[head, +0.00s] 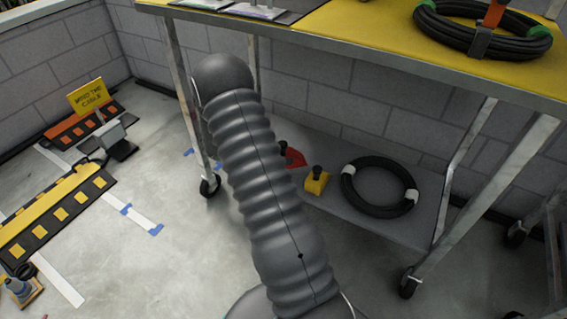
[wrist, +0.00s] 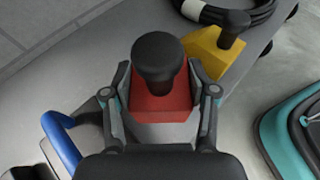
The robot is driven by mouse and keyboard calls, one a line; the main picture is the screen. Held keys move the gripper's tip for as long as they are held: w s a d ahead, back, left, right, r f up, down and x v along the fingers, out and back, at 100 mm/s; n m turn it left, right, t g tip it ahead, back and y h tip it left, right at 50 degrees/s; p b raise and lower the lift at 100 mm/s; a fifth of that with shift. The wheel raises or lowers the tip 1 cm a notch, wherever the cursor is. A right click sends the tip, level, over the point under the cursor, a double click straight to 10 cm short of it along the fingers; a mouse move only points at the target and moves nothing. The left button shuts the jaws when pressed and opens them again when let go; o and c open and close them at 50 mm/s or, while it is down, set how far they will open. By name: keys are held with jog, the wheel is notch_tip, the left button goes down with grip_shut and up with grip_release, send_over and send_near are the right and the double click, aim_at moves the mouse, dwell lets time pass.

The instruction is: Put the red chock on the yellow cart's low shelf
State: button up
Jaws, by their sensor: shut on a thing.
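The red chock (wrist: 160,102) with a black knob is between the two fingers of my gripper (wrist: 160,88) in the wrist view, and the gripper is shut on it. In the head view the red chock (head: 294,158) shows just right of my arm, at the left part of the yellow-topped cart's grey low shelf (head: 394,226). My arm hides most of it and the gripper there. I cannot tell whether its base touches the shelf. The cart's yellow top (head: 362,24) is above.
A yellow chock (head: 317,182) with a black knob sits on the shelf close right of the red one. A coiled black cable (head: 352,205) lies right of that. The cart's metal legs and top edge frame the shelf. Floor cable ramps (head: 55,212) lie at left.

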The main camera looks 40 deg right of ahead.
jog(key=shift+w+f, duration=0.1)
jog(key=shift+f, duration=1.9)
jog(key=shift+f+b, duration=0.25)
jog(key=shift+b, duration=0.05)
jog(key=o, duration=1.6)
jog(key=shift+r, duration=0.1)
